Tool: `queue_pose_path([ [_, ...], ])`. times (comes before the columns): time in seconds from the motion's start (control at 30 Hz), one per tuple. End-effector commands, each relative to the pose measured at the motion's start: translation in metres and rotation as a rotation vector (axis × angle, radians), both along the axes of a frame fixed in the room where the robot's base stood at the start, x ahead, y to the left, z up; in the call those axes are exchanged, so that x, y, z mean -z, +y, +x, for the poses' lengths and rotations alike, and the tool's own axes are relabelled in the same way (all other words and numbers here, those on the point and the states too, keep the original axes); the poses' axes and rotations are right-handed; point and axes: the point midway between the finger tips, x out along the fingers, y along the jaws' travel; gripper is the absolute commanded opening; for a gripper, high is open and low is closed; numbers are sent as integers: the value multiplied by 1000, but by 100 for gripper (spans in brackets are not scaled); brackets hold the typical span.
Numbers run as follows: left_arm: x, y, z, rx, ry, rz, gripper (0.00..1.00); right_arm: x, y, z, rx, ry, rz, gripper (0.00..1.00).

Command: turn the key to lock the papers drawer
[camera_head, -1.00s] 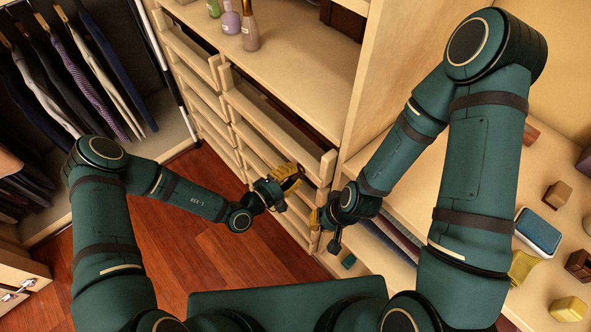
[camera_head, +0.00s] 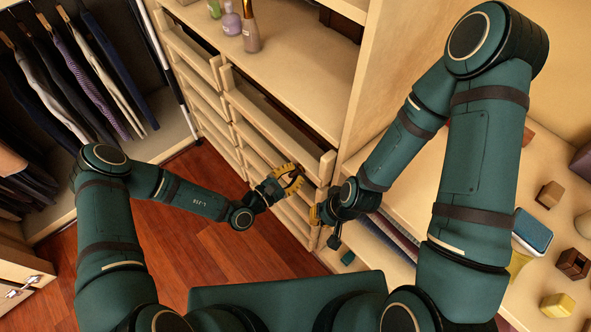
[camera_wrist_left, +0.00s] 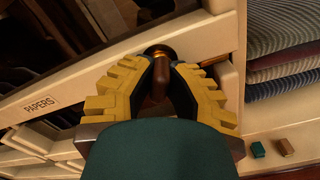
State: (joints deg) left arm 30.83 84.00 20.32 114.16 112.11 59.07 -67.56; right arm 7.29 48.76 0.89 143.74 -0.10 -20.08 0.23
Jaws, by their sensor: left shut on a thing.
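My left gripper (camera_head: 290,180) is at the drawer stack in the head view. In the left wrist view its yellow fingers (camera_wrist_left: 158,70) are shut on a dark brown key bow (camera_wrist_left: 160,82), with a round brass lock piece (camera_wrist_left: 158,51) just behind it on the drawer front. The key's shaft is hidden. My right gripper (camera_head: 316,213) is lower and to the right, near the cabinet's upright; its fingers are mostly hidden.
Folded striped clothes (camera_wrist_left: 283,60) lie on a shelf right of the drawers. Bottles (camera_head: 250,28) stand on the top above. Hanging clothes (camera_head: 75,75) are at the left. The red wooden floor (camera_head: 205,260) left of the drawers is clear.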

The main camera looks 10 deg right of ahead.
Motion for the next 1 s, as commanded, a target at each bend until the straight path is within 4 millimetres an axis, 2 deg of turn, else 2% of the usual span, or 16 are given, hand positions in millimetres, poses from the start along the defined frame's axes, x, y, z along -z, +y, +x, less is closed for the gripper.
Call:
queue_pose_path([
  [1.0,1,0,3,-5,529,-382,0,-13,0,0,0,0,0,0],
])
